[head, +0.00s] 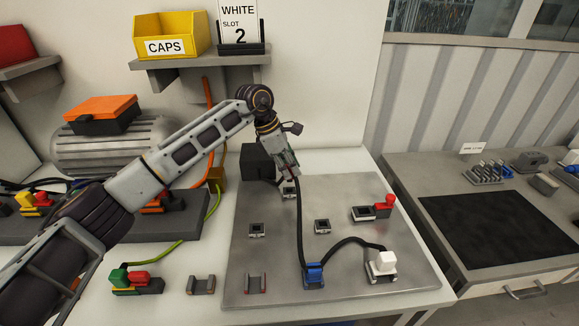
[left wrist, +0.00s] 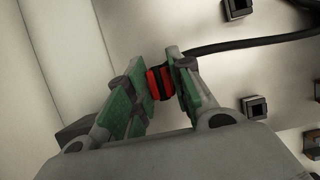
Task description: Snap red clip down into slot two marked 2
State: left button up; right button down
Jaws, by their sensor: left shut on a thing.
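My left gripper (head: 288,168) is above the back of the grey metal plate (head: 345,289), pointing down. In the left wrist view, its green-padded fingers (left wrist: 158,84) are shut on the red clip (left wrist: 160,82), which has a black band. A black cable (head: 300,222) runs from the gripper down to a blue clip (head: 314,273) at the plate's front, then on to a white clip (head: 383,262). Small square sockets stand on the plate: one (head: 290,193) just below the gripper, one at the left (head: 256,230), one in the middle (head: 322,226). No slot number is readable on them. My right gripper is not in view.
A socket block with a red cap (head: 384,206) stands at the plate's right. A black box (head: 258,162) is left of the gripper. A sign reading WHITE SLOT 2 (head: 239,24) and a yellow CAPS bin (head: 170,35) are on the shelf. A dark mat (head: 490,230) lies right.

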pick_arm(q)
jog(key=shift+f+b, duration=0.7)
jog(key=shift+f, duration=0.6)
jog(key=shift+f+b, duration=1.1)
jog(key=shift+f, duration=0.45)
dwell(1.7)
jog(key=o, duration=1)
jog(key=shift+r, duration=0.2)
jog(key=v, duration=1.1)
jog(key=shift+a+r, duration=0.25)
jog(key=shift+r+p, duration=1.8)
jog(key=shift+r, duration=0.75)
